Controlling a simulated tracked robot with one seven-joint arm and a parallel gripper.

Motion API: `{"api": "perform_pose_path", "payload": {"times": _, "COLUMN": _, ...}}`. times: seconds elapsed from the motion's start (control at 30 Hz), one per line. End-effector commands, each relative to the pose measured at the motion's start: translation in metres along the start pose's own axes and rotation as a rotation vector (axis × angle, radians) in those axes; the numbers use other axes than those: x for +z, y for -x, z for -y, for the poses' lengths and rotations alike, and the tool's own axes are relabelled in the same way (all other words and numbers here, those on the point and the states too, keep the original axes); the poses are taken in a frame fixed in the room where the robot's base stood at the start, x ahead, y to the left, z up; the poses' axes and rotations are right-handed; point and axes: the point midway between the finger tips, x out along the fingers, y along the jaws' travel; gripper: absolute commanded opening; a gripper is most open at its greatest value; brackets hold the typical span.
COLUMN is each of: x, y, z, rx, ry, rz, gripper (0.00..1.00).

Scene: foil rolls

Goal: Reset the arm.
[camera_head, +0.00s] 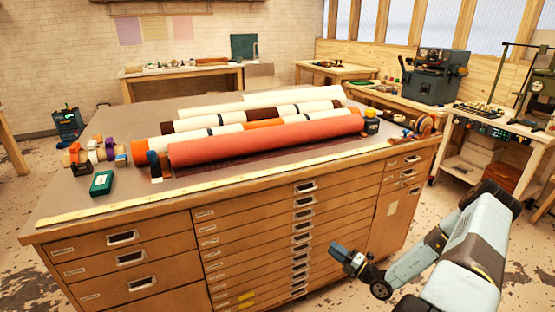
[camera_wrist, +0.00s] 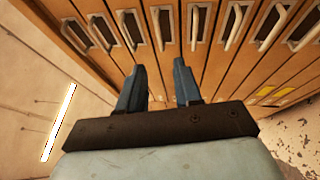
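My gripper (camera_head: 343,256) is in front of the wooden drawer cabinet (camera_head: 160,240), toward its right side and below the top's front edge. In the wrist view my gripper (camera_wrist: 158,72) has its two blue-grey fingers apart with nothing between them. The drawer fronts and their metal handles (camera_wrist: 195,28) show beyond the fingers. My arm reaches in from the lower right of the head view. I cannot tell whether the fingertips touch the cabinet; a gap seems to show in the wrist view.
A red-orange roll (camera_head: 265,138) and several other rolls lie on the cabinet top. A green box (camera_head: 101,183) and small tape rolls stand at its left. A workbench with a grey machine (camera_head: 437,75) stands at the right. Floor shows between cabinet and bench.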

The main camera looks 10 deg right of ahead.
Motion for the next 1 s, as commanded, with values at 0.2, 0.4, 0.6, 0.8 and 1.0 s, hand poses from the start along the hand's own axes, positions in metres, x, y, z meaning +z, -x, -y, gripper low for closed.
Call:
{"api": "perform_pose_path", "payload": {"times": 0.2, "x": -0.001, "y": -0.014, "z": -0.038, "rx": -0.012, "ry": 0.155, "rz": -0.150, "gripper": 0.34}}
{"api": "perform_pose_path", "payload": {"times": 0.4, "x": -0.009, "y": -0.027, "z": -0.083, "rx": -0.016, "ry": 0.350, "rz": -0.334, "gripper": 0.34}}
{"api": "perform_pose_path", "payload": {"times": 0.6, "x": -0.020, "y": -0.038, "z": -0.125, "rx": -0.010, "ry": 0.542, "rz": -0.515, "gripper": 0.34}}
{"api": "perform_pose_path", "payload": {"times": 0.8, "x": -0.033, "y": -0.045, "z": -0.167, "rx": 0.005, "ry": 0.733, "rz": -0.693, "gripper": 0.34}}
{"api": "perform_pose_path", "payload": {"times": 1.0, "x": -0.048, "y": -0.050, "z": -0.208, "rx": 0.033, "ry": 0.923, "rz": -0.868, "gripper": 0.34}}
